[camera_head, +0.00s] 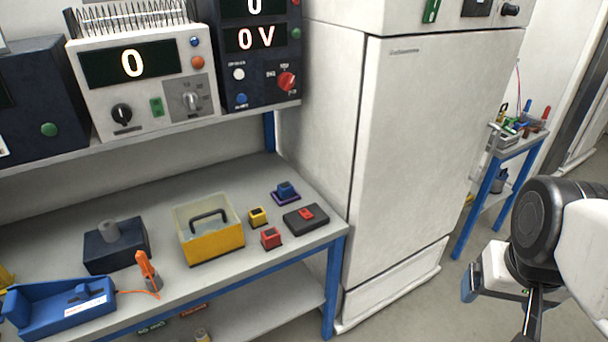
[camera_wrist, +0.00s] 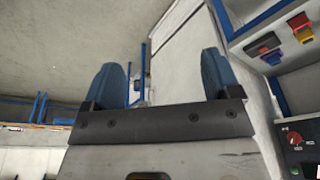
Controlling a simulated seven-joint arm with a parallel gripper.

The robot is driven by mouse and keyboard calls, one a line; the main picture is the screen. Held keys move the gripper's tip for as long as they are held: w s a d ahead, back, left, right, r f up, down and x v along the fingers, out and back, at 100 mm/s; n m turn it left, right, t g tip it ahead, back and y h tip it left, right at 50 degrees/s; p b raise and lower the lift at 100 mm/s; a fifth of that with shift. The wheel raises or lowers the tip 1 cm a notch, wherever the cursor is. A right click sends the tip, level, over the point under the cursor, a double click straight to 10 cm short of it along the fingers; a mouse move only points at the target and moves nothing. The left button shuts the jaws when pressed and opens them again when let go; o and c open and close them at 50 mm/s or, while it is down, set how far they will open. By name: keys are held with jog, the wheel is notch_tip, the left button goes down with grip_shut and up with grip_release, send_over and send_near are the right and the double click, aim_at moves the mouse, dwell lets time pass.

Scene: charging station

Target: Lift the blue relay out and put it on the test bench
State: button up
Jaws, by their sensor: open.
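The blue relay (camera_head: 286,189) sits upright on a purple base at the back right of the bench top in the head view. The grey bench (camera_head: 185,285) with blue legs runs along the wall under the instruments; I cannot tell whether it is the test bench. My gripper (camera_wrist: 160,85) shows two blue fingers wide apart with nothing between them in the wrist view.
A yellow bin (camera_head: 211,245), yellow block (camera_head: 257,217), red block (camera_head: 271,238) and black box with a red top (camera_head: 306,218) stand near the relay. A blue-legged side table (camera_head: 498,158) holds tools. The tall white cabinet (camera_head: 420,150) borders the bench. Instruments (camera_head: 140,90) overhang it.

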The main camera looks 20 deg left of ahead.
jog(key=w+a+r+n+g, duration=0.1)
jog(key=w+a, duration=0.3)
jog(key=w, duration=0.5)
jog(key=w+a+r+n, duration=0.1)
jog(key=w+a, duration=0.3)
jog(key=w, duration=0.5)
jog(key=n+g, duration=0.2)
jog(key=n, duration=0.5)
send_over(285, 185)
jog(key=f, duration=2.2)
jog(key=shift+s+d+f, duration=0.15)
jog(key=shift+d+f, duration=0.05)
jog(key=shift+f, duration=0.2)
jog(key=shift+a+f, duration=0.15)
jog(key=shift+a, duration=0.05)
